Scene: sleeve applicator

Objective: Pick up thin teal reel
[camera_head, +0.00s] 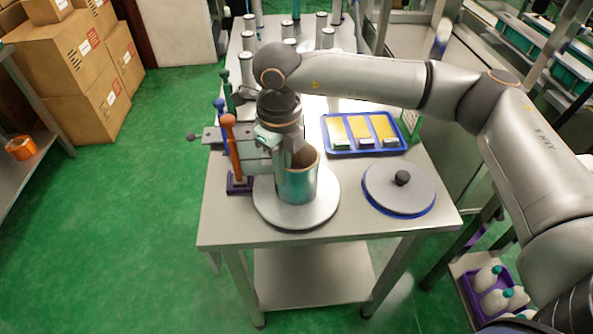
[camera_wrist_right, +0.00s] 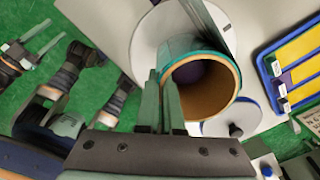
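The thin teal reel (camera_head: 296,186) is an upright, hollow teal cylinder with an orange-brown core. It stands on a round white plate (camera_head: 265,212) on the table. In the right wrist view the reel (camera_wrist_right: 244,80) is seen from above, its open end facing the camera. My right gripper (camera_head: 291,150) reaches down to the reel's top edge. In the wrist view its two fingers (camera_wrist_right: 163,78) are close together, one outside and one inside the wall, apparently shut on it. The contact itself is small and partly hidden.
Close left of the reel stand upright handles, one orange (camera_head: 231,150), on a bracket. To the right are a blue tray (camera_head: 355,154) with yellow items and a grey round lid (camera_head: 385,190) with a black knob. Several metal cylinders (camera_head: 247,68) stand behind. The table's front edge is bare.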

